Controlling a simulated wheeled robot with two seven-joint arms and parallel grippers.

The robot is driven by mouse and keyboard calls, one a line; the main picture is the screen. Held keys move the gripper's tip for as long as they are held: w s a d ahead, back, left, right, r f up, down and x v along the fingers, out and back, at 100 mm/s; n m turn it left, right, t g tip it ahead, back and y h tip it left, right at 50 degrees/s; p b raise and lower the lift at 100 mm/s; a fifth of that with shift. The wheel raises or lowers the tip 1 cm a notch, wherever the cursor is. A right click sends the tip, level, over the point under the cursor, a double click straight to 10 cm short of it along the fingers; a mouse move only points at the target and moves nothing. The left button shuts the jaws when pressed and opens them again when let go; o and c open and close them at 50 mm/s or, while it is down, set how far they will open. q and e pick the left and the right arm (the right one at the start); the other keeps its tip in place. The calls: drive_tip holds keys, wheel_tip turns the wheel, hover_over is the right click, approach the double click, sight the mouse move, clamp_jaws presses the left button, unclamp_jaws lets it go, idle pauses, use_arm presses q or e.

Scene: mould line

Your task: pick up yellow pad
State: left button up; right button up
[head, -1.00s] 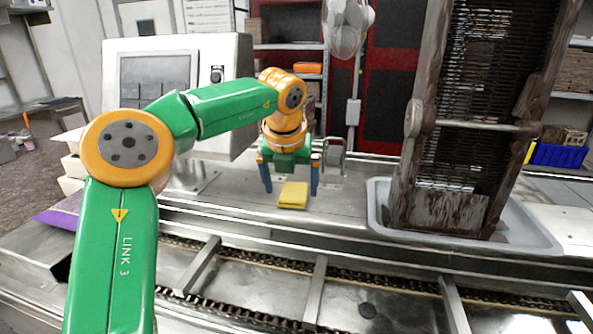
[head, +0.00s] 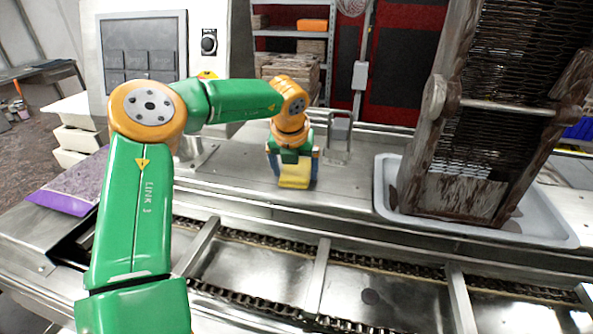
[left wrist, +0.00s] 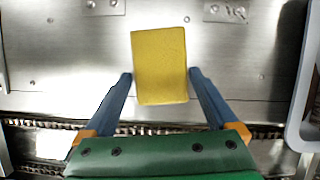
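The yellow pad (head: 295,173) lies on the metal bench top behind the chain conveyor. It also shows in the left wrist view (left wrist: 160,64) as a plain, nearly rectangular block. My left gripper (head: 296,181) is low over the pad, pointing down, with one blue finger on each side. In the left wrist view the left gripper (left wrist: 159,76) is open, and a narrow gap shows between each fingertip and the pad. The fingertips are level with the pad's lower half in that picture. My right gripper is in neither view.
A grey tray (head: 560,232) holding a tall, dirty mesh-filled frame (head: 455,195) stands to the right. A control cabinet (head: 140,65) is at back left. The chain conveyor with crossbars (head: 318,275) runs in front.

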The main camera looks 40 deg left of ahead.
sight(294, 174)
use_arm(q)
drive_tip(key=shift+s+d+r, duration=0.15)
drive_tip(key=shift+s, duration=0.05)
drive_tip(key=c, duration=0.9)
drive_tip(key=shift+o, duration=0.2)
drive_tip(key=shift+w, duration=0.1)
drive_tip(key=shift+b, duration=0.35)
drive_tip(key=shift+r+b, duration=0.1)
drive_tip(key=shift+b, duration=0.45)
wheel_tip(294, 174, up, 6)
drive_tip(key=shift+r, duration=0.15)
drive_tip(key=s+d+b, duration=0.4)
drive_tip(key=s+b, duration=0.1)
drive_tip(key=s, duration=0.3)
drive_tip(key=s+d+b, duration=0.5)
drive_tip(key=s, duration=0.4)
drive_tip(key=shift+s+d+r, duration=0.2)
drive_tip(key=shift+s+d, duration=0.05)
drive_tip(key=shift+s, duration=0.05)
